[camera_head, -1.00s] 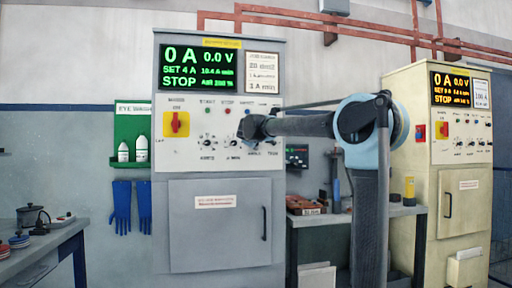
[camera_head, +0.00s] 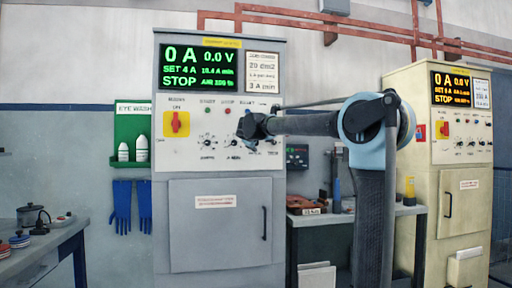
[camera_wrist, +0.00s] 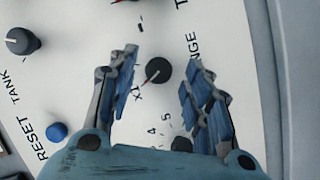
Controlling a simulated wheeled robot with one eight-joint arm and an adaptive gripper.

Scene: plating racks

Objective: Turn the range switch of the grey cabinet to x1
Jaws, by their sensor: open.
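The grey cabinet (camera_head: 165,230) stands in the middle of the head view. In the wrist view its range switch (camera_wrist: 158,71) is a dark round knob with a red pointer line at lower left, towards the printed "X1" mark. The "RANGE" lettering is partly hidden by a finger. My gripper (camera_wrist: 160,66) is open, its two blue-padded fingers on either side of the knob with gaps; I cannot tell how far in front of the panel they are. In the head view my gripper (camera_head: 243,125) covers part of the cabinet's panel.
The wrist view shows a tank knob (camera_wrist: 24,41), a blue reset button (camera_wrist: 57,132) and another dark knob (camera_wrist: 181,145) near the fingers. A red-and-yellow main switch (camera_head: 176,124) is left on the panel. A cream cabinet (camera_head: 405,95) and a bench (camera_head: 400,211) stand right.

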